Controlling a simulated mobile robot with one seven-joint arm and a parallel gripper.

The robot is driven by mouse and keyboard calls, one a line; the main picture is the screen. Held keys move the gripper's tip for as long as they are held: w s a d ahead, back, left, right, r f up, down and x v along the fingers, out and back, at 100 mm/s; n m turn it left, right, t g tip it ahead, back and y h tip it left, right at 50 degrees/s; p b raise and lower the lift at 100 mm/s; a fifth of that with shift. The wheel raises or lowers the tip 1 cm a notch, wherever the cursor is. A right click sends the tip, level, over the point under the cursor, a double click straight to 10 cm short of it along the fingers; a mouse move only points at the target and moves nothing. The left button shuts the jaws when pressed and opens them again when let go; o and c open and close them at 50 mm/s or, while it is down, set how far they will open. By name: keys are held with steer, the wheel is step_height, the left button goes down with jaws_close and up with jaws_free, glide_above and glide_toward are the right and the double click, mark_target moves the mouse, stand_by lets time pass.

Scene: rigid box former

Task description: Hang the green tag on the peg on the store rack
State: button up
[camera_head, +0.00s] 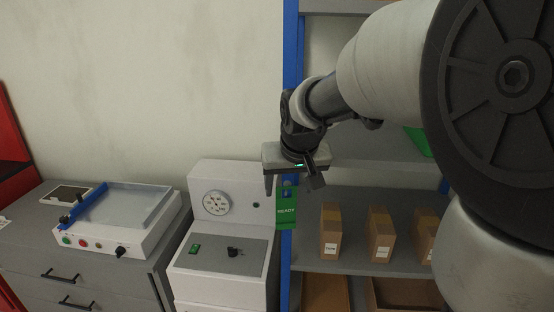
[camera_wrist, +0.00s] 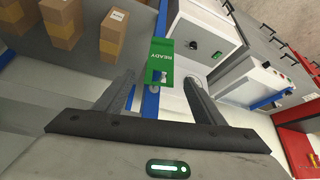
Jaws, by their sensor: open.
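The green tag (camera_head: 287,211) with the word READY is upright in front of the blue post of the store rack (camera_head: 293,48), just below my gripper (camera_head: 291,183). In the wrist view the tag (camera_wrist: 161,55) lies beyond and between the spread fingers of my gripper (camera_wrist: 160,80). Both fingers are apart from it and nothing is held. A pale and blue patch shows at the tag's slotted end. The tag appears to hang at the post without my gripper's hold. The peg itself is too small or hidden to make out clearly.
Brown cartons (camera_head: 381,235) stand on the rack shelf right of the post, with open boxes below. A white machine (camera_head: 222,262) with a dial stands close to the left of the post. A white tray device (camera_head: 118,222) sits on a grey drawer cabinet farther left.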

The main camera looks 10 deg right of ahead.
steer(key=v, duration=1.3)
steer(key=s+f, duration=0.4)
steer(key=s, duration=0.4)
steer(key=s+f, duration=0.5)
steer(key=s, duration=0.4)
steer(key=shift+s+f+n+p, duration=0.2)
steer(key=shift+s+n+p, duration=0.1)
steer(key=shift+a, duration=0.1)
